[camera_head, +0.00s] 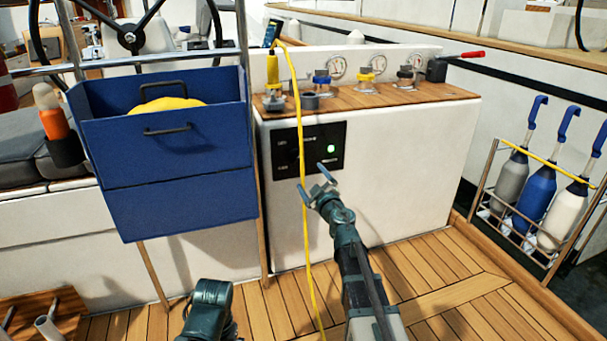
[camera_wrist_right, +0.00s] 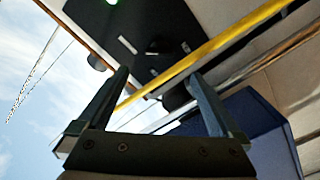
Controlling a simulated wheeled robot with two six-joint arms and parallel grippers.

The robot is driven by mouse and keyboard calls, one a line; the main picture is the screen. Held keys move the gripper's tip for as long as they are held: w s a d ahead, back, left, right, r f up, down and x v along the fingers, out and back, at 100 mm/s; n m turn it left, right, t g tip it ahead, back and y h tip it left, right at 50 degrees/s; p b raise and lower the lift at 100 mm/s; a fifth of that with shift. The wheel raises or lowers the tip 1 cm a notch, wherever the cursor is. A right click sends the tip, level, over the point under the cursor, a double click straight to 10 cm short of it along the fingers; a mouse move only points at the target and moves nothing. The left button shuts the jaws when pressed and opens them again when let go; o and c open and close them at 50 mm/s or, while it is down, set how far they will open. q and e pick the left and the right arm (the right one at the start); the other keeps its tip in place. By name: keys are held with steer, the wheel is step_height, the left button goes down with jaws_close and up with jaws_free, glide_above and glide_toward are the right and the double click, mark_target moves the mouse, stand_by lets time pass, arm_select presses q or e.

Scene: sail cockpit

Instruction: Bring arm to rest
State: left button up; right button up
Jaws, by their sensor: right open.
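My right gripper (camera_head: 318,188) is open and empty in front of the white console, just below the black switch panel (camera_head: 289,150) with its lit green light (camera_head: 331,149). In the right wrist view my right gripper (camera_wrist_right: 158,76) shows its two fingers spread apart, with the panel (camera_wrist_right: 165,30) beyond them. A yellow line (camera_head: 306,240) hangs down the console close to the left of the gripper. In the wrist view the yellow line (camera_wrist_right: 230,36) crosses past the fingertips; I cannot tell whether it touches them. Of my left arm only a dark green link shows at the bottom; its gripper is out of view.
A blue box (camera_head: 180,185) with a yellow item inside is at the left. A rack (camera_head: 487,190) of grey, blue and white fenders is at the right.

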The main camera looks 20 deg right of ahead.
mark_target(298, 158)
steer(key=shift+w, duration=0.15)
steer(key=w, duration=1.3)
steer(key=shift+w+a, duration=0.25)
steer(key=shift+w, duration=0.05)
steer(key=shift+w, duration=0.1)
steer(key=n, duration=0.3)
steer(key=shift+r+n, duration=0.1)
steer(key=shift+n, duration=0.2)
steer(key=n, duration=0.4)
steer(key=shift+d+r+n, duration=0.1)
steer(key=shift+r+n, duration=0.05)
steer(key=shift+n, duration=0.25)
steer(key=n, duration=0.4)
steer(key=shift+r+n+p, duration=0.1)
steer(key=shift+n+p, duration=0.2)
steer(key=shift+n, duration=1.4)
